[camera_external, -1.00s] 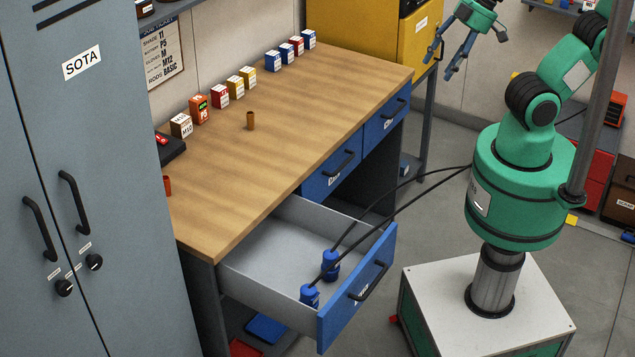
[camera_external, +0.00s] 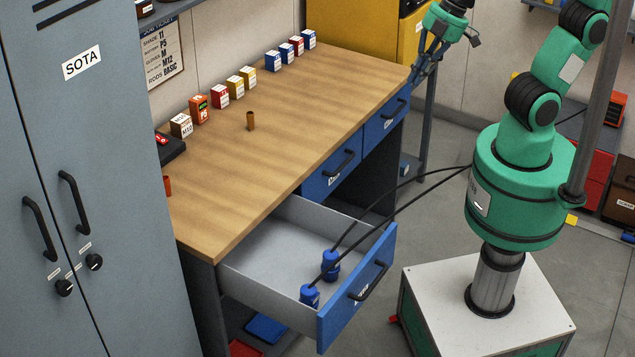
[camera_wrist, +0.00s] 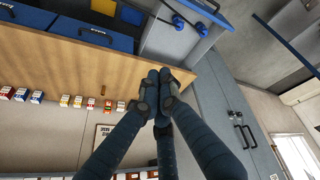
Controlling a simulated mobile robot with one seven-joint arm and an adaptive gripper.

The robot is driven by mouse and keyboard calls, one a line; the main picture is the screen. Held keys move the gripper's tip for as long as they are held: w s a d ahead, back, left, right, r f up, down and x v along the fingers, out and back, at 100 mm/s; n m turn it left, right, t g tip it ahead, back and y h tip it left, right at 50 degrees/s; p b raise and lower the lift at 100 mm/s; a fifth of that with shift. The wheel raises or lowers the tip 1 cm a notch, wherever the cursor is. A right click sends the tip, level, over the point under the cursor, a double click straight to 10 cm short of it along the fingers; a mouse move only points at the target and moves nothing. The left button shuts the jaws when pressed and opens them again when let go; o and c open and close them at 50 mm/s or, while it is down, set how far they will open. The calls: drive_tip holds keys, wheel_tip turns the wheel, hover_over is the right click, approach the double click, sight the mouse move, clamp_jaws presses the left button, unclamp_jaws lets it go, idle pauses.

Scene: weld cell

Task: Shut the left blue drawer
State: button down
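The left blue drawer (camera_external: 345,300) is pulled far out from the wooden-topped bench (camera_external: 290,125). It has a black bar handle (camera_external: 370,281) on its blue front and a grey inside. Two blue cylindrical connectors (camera_external: 330,265) with black cables stand in it. In the wrist view the open drawer (camera_wrist: 170,40) shows at the top. My gripper (camera_external: 416,80) is above and beyond the far right corner of the bench, well away from the drawer. In the wrist view its three dark fingers (camera_wrist: 162,84) meet at their tips with nothing seen between them.
Two other blue drawers (camera_external: 333,177) and (camera_external: 387,112) are shut. Small boxes (camera_external: 220,97) and a copper-coloured cylinder (camera_external: 250,121) stand on the bench. A grey locker (camera_external: 100,150) stands at left. Black cables cross over the open drawer's front.

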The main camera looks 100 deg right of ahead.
drive_tip(key=w+a+f+n+g+h, duration=0.2)
drive_tip(key=w+a+f+n, duration=1)
drive_tip(key=w+a+f, duration=0.5)
drive_tip(key=w+a+f+n, duration=0.2)
drive_tip(key=a+f+n, duration=0.8)
drive_tip(key=a+f, duration=1)
wheel_tip(320, 180, down, 3)
drive_tip(key=shift+w+f+n+t+h, duration=0.1)
drive_tip(key=shift+w+n+t+h, duration=0.2)
drive_tip(key=shift+w+h, duration=0.1)
drive_tip(key=shift+d+f, duration=0.1)
